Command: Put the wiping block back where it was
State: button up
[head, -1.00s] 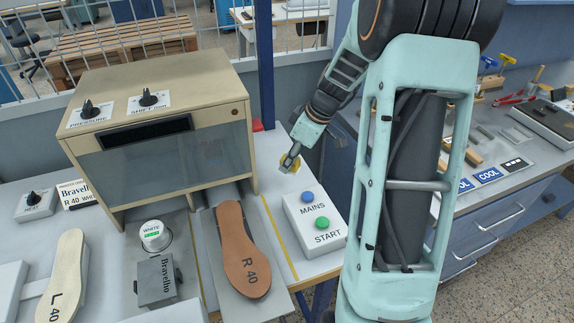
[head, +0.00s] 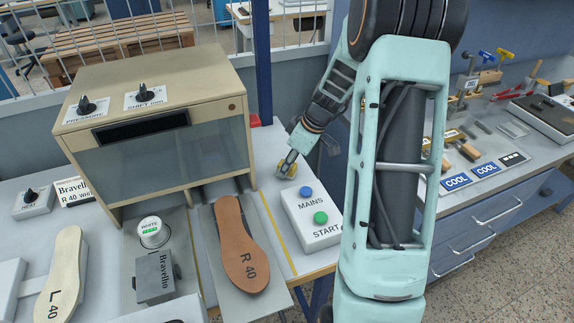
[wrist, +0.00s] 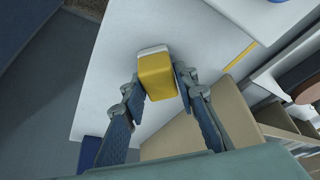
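The wiping block, yellow with a whitish end, shows in the wrist view (wrist: 157,76) between the two fingers of my gripper (wrist: 159,86). The fingers appear to touch it on both sides. In the head view, the block (head: 285,172) is small and partly hidden by my gripper (head: 288,165), behind the white MAINS and START button box (head: 313,228). It is over the white table (head: 264,150), right of the beige press. I cannot tell whether the block touches the table top.
The beige press (head: 160,70) stands left of my gripper. A brown R 40 sole (head: 240,245) lies on a grey plate in front of it. A yellow line (head: 275,228) runs between plate and button box. The tool bench (head: 480,208) is to the right.

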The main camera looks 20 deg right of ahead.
jog(key=o, duration=0.3)
jog(key=shift+r, duration=0.1)
jog(key=shift+r+p, duration=0.2)
jog(key=shift+p, duration=0.15)
jog(key=v, duration=1.1)
jog(key=shift+d+r, duration=0.15)
jog(key=shift+r, duration=0.2)
